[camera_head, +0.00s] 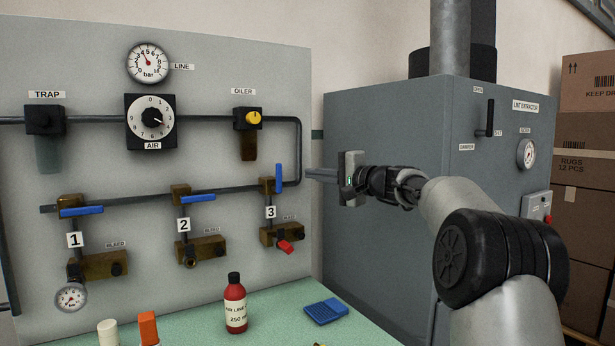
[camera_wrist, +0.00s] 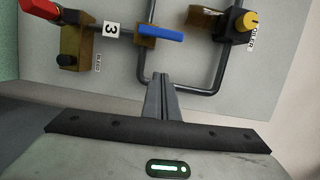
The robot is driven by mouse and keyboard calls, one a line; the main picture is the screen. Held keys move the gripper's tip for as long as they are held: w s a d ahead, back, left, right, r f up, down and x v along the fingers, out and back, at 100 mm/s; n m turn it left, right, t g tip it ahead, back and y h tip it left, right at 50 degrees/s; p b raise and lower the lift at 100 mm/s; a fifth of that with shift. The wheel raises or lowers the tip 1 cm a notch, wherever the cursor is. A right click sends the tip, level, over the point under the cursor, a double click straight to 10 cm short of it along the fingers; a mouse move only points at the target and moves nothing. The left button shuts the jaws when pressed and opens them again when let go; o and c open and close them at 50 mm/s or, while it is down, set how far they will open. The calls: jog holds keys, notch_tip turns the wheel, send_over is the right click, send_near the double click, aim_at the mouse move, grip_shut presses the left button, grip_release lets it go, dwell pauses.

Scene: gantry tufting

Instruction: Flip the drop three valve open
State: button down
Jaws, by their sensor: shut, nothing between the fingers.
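The drop three valve (camera_head: 267,187) has a blue lever (camera_head: 279,175) that stands upright, in line with its vertical drop pipe, above the "3" label (camera_head: 271,212). The lever also shows near the top of the wrist view (camera_wrist: 160,33), beside its brass body. My gripper (camera_head: 308,173) is shut and empty, its fingers pointing left at the board just right of the lever. In the wrist view the fingertips (camera_wrist: 159,77) sit apart from the lever, near the bent pipe; their depth from the board is hard to tell.
The blue levers of drop one (camera_head: 82,211) and drop two (camera_head: 198,198) lie level. A grey extractor cabinet (camera_head: 390,125) stands behind my arm. A red bottle (camera_head: 236,303) stands on the green bench.

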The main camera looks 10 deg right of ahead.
jog(key=v, duration=0.8)
jog(key=shift+s+a+r, duration=0.2)
jog(key=shift+s+a, duration=0.05)
jog(key=shift+a, duration=0.15)
